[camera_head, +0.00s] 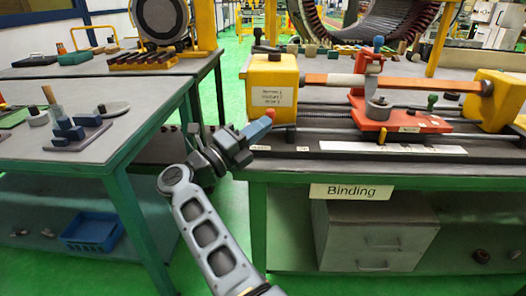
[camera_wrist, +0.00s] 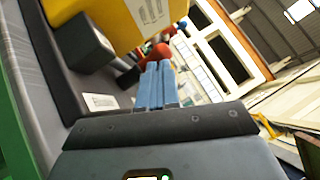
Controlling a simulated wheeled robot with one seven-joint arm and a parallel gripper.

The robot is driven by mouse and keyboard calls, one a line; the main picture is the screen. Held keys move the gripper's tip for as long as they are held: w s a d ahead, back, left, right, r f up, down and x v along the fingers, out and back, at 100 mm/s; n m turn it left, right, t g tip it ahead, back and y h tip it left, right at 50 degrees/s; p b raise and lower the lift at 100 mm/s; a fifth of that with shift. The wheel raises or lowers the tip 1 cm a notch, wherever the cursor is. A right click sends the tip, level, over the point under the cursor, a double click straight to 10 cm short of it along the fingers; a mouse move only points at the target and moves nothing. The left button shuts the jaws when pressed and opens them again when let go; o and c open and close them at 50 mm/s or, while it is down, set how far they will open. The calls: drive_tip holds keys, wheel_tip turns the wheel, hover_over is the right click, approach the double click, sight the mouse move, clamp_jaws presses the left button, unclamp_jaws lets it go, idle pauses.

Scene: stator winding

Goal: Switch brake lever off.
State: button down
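A small red knob (camera_head: 270,114) sits at the front left of the binding machine, below its yellow left housing (camera_head: 273,88). It also shows in the wrist view (camera_wrist: 160,52), right by the fingertips. No readable label marks it as the brake lever, and its shaft is mostly hidden. My gripper (camera_head: 263,124) has blue fingers, which point at the knob from the lower left. In the wrist view the fingers (camera_wrist: 156,84) lie close together with nothing visible between them. They look shut; I cannot tell whether they touch the knob.
The bench carries a red carriage (camera_head: 400,122), a green-topped knob (camera_head: 432,101) and a dark-topped lever (camera_head: 378,43). A "Binding" sign (camera_head: 350,191) hangs on its front edge. A grey table (camera_head: 100,165) with blocks stands left, with an open floor gap between.

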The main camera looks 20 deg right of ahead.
drive_tip(key=shift+w+d+f+m+g+h+b, duration=0.25)
drive_tip(key=shift+w+m+g+b, duration=0.3)
drive_tip(key=shift+g+b, duration=0.55)
drive_tip(key=shift+w+a+b, duration=0.1)
drive_tip(key=shift+w+b, duration=0.15)
drive_tip(key=shift+b, duration=0.4)
drive_tip(key=shift+r, duration=0.1)
drive_tip(key=shift+w+a+r, duration=0.1)
drive_tip(key=shift+a, duration=0.05)
